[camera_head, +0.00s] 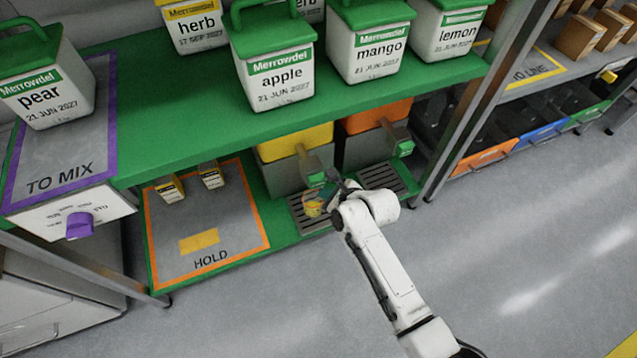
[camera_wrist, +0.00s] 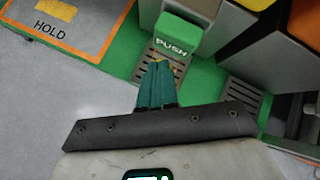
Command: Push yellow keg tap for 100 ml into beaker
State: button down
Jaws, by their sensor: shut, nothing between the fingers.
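The yellow-lidded keg (camera_head: 295,142) stands on the green lower shelf. Its tap (camera_head: 311,163) points out to the front; in the wrist view its green lever (camera_wrist: 178,33) reads PUSH. The beaker (camera_head: 312,208), with something yellow-orange in or on it, is on the slatted drip tray (camera_head: 297,208) below the tap, partly behind my gripper (camera_head: 330,187). In the wrist view my gripper (camera_wrist: 158,68) shows as two teal fingers shut together, empty, with their tips just below the PUSH lever. Whether they touch it I cannot tell. The beaker is mostly hidden there.
An orange-lidded keg (camera_head: 375,120) with its own tap (camera_head: 399,140) and drip tray (camera_head: 381,177) stands to the right. The HOLD mat (camera_head: 225,235) lies left. The upper shelf (camera_head: 190,125) overhangs the kegs. The floor in front is clear.

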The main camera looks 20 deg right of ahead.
jog(key=shift+w, duration=0.15)
dwell(0.7)
jog(key=shift+w, duration=0.3)
jog(key=shift+w, duration=0.7)
dwell(1.1)
jog(key=shift+s+r, duration=0.1)
jog(key=shift+s, duration=0.05)
jog(key=shift+s+p, duration=1)
jog(key=shift+s+p, duration=1.85)
jog(key=shift+s, duration=0.65)
